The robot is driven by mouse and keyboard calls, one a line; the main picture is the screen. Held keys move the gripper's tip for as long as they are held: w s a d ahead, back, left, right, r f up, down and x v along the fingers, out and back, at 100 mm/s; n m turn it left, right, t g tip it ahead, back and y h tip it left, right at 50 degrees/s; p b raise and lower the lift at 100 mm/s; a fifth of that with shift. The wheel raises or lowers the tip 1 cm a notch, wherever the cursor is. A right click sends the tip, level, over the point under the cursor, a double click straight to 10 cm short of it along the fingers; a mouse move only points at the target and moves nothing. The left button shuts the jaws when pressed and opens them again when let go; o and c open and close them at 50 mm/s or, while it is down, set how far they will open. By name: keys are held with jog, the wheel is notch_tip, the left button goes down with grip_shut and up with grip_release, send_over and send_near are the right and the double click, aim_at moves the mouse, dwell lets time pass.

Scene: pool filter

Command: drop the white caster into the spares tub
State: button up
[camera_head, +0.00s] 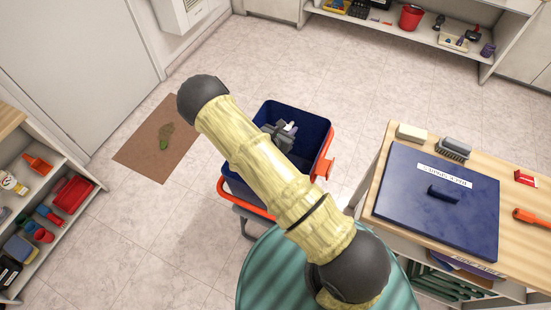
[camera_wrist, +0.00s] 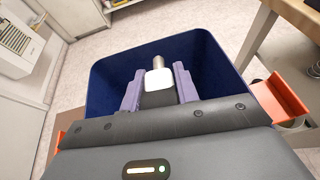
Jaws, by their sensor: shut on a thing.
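The white caster (camera_wrist: 158,80) is between the two purple-grey fingers of my gripper (camera_wrist: 159,88) in the wrist view, with a short metal stem at its far end. My gripper is shut on it. In the head view, my gripper (camera_head: 280,135) and a small white part of the caster (camera_head: 290,126) show over the opening of the dark blue tub (camera_head: 299,108). The tub has orange handles and no lid on it. In the wrist view the tub's walls (camera_wrist: 105,88) surround the fingers on the far and side edges. My arm hides part of the tub.
A wooden bench (camera_head: 389,160) at the right holds a dark blue lid (camera_head: 420,210) with a label, a brush (camera_head: 453,148) and a pale block (camera_head: 411,133). Shelves with tools stand at the left and the back. A brown mat (camera_head: 150,135) lies on otherwise open floor.

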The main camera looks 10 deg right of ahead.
jog(key=shift+w, duration=0.3)
jog(key=shift+s, duration=0.1)
jog(key=shift+r, duration=0.1)
notch_tip(320, 180, down, 6)
jog(key=b, duration=0.4)
jog(key=o, duration=1.1)
